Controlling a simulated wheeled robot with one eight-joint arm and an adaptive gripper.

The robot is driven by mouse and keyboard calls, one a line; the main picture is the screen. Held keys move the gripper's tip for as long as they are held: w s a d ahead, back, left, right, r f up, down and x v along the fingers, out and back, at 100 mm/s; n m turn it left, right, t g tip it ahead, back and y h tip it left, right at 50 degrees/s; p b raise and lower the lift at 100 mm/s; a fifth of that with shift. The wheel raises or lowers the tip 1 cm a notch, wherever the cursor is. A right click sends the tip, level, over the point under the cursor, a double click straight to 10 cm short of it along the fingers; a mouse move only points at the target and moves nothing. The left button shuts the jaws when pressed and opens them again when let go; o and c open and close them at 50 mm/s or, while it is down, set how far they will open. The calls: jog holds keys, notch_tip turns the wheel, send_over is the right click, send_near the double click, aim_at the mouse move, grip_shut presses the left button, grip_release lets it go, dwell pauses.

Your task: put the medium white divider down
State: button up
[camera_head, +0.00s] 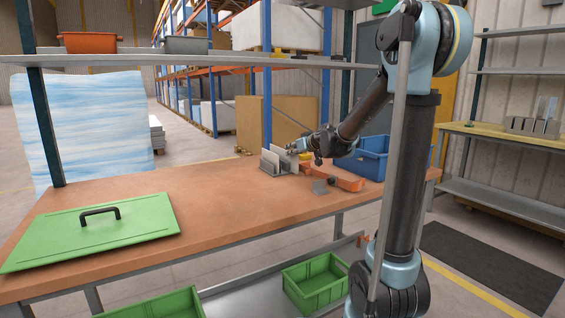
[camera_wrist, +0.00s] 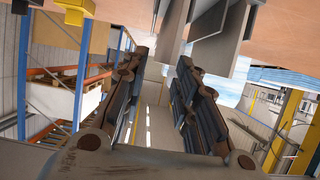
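Upright pale and grey plates (camera_head: 284,160) stand close together on the bench at its far side, in or against a grey holder (camera_head: 269,164). I cannot tell for sure which plate is the medium white divider. My gripper (camera_head: 305,146) is just right of the plates and slightly above the bench. In the wrist view, which is upside down, the fingers of my gripper (camera_wrist: 165,68) are spread, with background showing between them and no plate held. Plates (camera_wrist: 219,38) hang from the top of that view, just beyond the fingertips and apart from them.
An orange tool (camera_head: 346,181) and a small grey plate (camera_head: 319,187) lie on the brown bench (camera_head: 230,205). A blue crate (camera_head: 368,158) stands behind them. A green lid (camera_head: 95,233) covers the left end. A shelf (camera_head: 220,60) spans above. The middle bench is clear.

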aim_at(283, 158)
jog(key=shift+x, duration=3.45)
jog(key=shift+a+r, duration=0.1)
grip_shut()
